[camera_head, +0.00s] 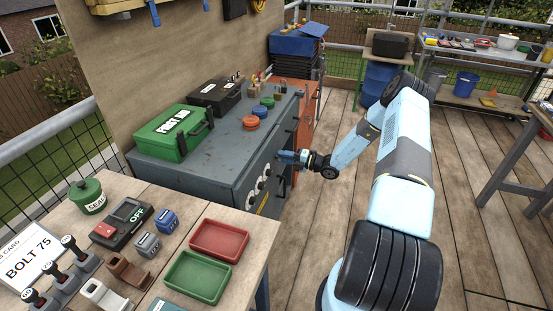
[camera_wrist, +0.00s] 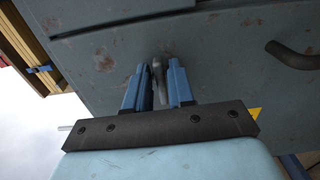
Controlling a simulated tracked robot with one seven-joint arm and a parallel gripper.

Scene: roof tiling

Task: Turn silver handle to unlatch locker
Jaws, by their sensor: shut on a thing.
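The grey locker (camera_head: 227,177) is a long worn metal cabinet with a row of round white dials on its front. My gripper (camera_head: 283,156) is at the locker's front face, near its far end. In the wrist view the blue fingers of my gripper (camera_wrist: 158,88) stand on both sides of the silver handle (camera_wrist: 158,73) and are shut on it. The handle looks slim and runs along the fingers in that view. The locker front (camera_wrist: 225,60) is scuffed and looks closed. In the head view my gripper hides the handle.
A dark curved bar (camera_wrist: 292,55) sticks out from the locker front, right of my gripper in the wrist view. A green first aid box (camera_head: 173,135) and a black case (camera_head: 217,95) stand on the locker. A workbench with trays (camera_head: 198,276) is nearer.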

